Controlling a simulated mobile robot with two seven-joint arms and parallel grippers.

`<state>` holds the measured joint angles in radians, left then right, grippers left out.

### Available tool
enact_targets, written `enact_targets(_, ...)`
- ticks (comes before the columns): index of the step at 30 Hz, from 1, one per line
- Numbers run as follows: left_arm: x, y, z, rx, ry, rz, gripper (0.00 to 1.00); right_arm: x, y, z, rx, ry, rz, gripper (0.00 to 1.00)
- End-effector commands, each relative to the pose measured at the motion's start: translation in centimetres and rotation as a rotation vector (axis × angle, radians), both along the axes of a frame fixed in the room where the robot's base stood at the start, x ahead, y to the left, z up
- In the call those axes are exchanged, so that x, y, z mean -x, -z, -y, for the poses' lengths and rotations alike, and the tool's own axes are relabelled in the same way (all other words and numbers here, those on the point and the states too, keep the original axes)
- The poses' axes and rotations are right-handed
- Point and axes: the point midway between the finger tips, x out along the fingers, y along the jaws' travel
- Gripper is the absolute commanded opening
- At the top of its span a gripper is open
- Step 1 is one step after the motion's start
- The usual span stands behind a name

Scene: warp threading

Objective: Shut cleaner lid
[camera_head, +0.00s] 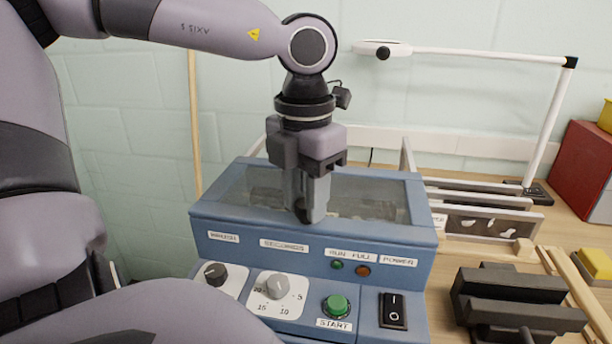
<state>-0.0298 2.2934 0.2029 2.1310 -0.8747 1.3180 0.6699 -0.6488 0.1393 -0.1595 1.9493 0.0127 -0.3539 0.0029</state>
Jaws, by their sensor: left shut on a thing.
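The cleaner (318,243) is a blue box with knobs, a green START button and a power switch on its sloped front. Its lid (222,205) has a blue frame around a clear window and lies nearly flat over the top. I cannot tell whether a small gap is left under it. My left gripper (312,216) points straight down at the middle of the lid's front edge, its fingers shut on the lid. The exact part held is hidden between the fingers. My right gripper is not in view.
A black vise-like block (515,300) stands to the right of the cleaner. Behind it are a slatted rack (485,207), a white lamp arm (480,54) and a red box (583,170). A yellow-topped block (597,264) lies at the right edge.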

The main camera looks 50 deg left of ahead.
Motion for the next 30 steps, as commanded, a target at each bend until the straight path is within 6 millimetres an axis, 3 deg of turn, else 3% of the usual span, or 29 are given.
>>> enact_targets(4, 0.2, 0.0, 0.3, 0.007, 0.003, -0.006, 0.00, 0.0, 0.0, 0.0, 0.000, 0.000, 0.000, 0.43)
enact_targets(5, 0.2, 0.0, 0.3, 0.007, 0.003, -0.006, 0.44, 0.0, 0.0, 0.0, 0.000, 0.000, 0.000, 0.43)
enact_targets(6, 0.2, 0.1, 0.3, 0.007, 0.003, -0.007, 0.57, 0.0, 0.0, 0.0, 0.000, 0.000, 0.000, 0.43)
enact_targets(7, 0.2, 0.1, 0.3, 0.007, 0.003, -0.006, 0.60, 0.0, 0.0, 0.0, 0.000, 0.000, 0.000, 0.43)
enact_targets(17, 0.1, -0.3, 0.1, 0.003, 0.001, -0.004, 0.60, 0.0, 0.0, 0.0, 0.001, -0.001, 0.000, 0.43)
enact_targets(30, 0.1, -6.5, 0.2, 0.004, 0.001, -0.003, 0.60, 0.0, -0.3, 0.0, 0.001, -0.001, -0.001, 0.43)
